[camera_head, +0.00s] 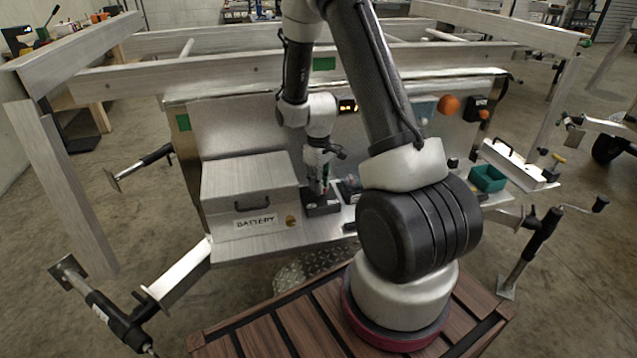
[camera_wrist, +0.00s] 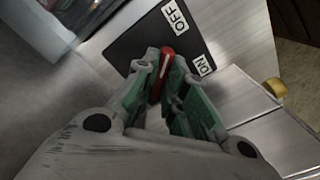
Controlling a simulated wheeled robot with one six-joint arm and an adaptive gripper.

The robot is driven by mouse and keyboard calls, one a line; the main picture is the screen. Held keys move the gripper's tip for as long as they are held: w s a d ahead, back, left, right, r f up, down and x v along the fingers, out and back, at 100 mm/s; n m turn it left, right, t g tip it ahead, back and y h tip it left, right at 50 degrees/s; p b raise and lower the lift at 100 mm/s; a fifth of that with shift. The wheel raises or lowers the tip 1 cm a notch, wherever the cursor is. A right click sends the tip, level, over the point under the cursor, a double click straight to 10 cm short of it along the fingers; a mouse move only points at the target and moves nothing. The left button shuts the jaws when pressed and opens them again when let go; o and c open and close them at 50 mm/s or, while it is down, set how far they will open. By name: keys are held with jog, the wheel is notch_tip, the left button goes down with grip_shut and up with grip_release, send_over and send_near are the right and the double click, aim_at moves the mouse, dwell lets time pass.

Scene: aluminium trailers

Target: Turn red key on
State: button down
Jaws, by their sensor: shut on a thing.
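The red key (camera_wrist: 166,62) stands on a black switch plate (camera_wrist: 140,40) in the wrist view. The plate carries a white OFF label (camera_wrist: 174,17) and a white ON label (camera_wrist: 201,66). My gripper (camera_wrist: 165,95) has its green-padded fingers on either side of the key and is shut on it. The key's lower part is hidden between the fingers. A pale line on the key runs along its length, and I cannot tell for sure which label it points to. In the head view my gripper (camera_head: 318,183) points down over the dark switch box (camera_head: 322,206), right of the battery box; the key is hardly visible there.
A metal box labelled BATTERY (camera_head: 250,190) stands close on the left of my gripper. A teal bin (camera_head: 488,178) and an orange knob (camera_head: 449,105) are to the right. Aluminium trailer rails (camera_head: 250,75) run across behind and above the shelf.

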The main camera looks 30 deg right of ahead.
jog(key=m, duration=0.8)
jog(key=shift+m, duration=0.4)
jog(key=m, duration=0.3)
jog(key=shift+m, duration=2.3)
jog(key=c, duration=1.5)
grip_release()
